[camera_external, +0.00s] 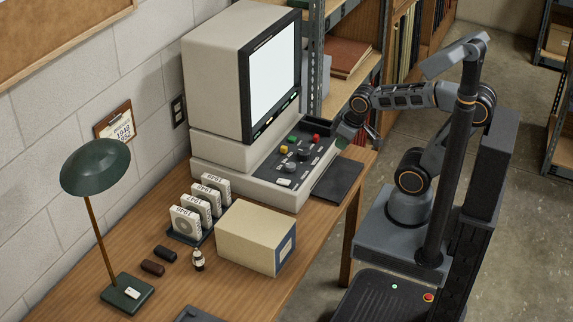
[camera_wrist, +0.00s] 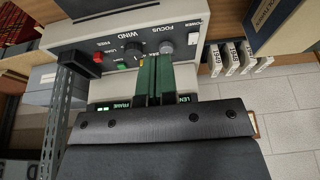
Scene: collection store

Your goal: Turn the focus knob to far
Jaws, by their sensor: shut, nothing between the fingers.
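My gripper (camera_wrist: 154,62) has green fingers, shut together and empty. Their tips appear just short of the knob in the wrist view; I cannot tell the gap. In the external view my gripper (camera_external: 343,138) is by the right side of the panel.
A similar WIND knob (camera_wrist: 130,49) is beside the focus knob. A red button (camera_external: 316,139), green button (camera_external: 292,139), yellow button (camera_external: 284,149) and white switch (camera_external: 284,182) share the panel. The screen housing (camera_external: 215,75) rises behind. A cream box (camera_external: 250,236) stands nearby.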

